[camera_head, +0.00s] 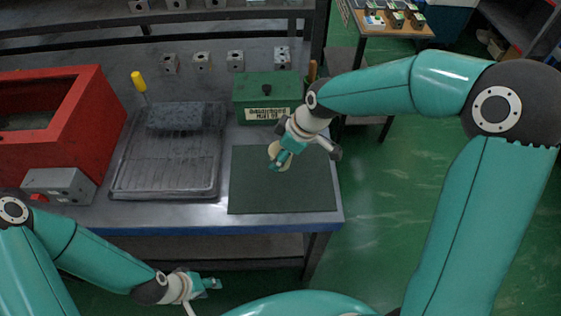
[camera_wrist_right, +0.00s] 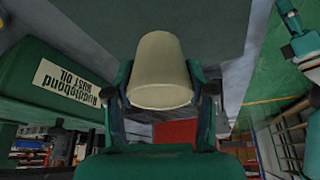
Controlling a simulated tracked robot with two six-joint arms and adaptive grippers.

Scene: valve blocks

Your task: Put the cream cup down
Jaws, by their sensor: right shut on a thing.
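The cream cup (camera_head: 273,150) is in my right gripper (camera_head: 280,160), over the dark green mat (camera_head: 285,196) on the workbench. In the right wrist view the cup (camera_wrist_right: 160,68) sits between the two fingers of my right gripper (camera_wrist_right: 160,85), which is shut on it. The gripper hides part of the cup in the head view. I cannot tell whether the cup touches the mat. My left gripper (camera_head: 208,284) is low in front of the bench, away from the cup; its finger opening is unclear.
A green box (camera_head: 267,90) with a label stands behind the mat; it also shows in the right wrist view (camera_wrist_right: 50,80). A dark grey tray (camera_head: 165,168) lies left of the mat, beside a red bin (camera_head: 75,120). The mat's front half looks clear.

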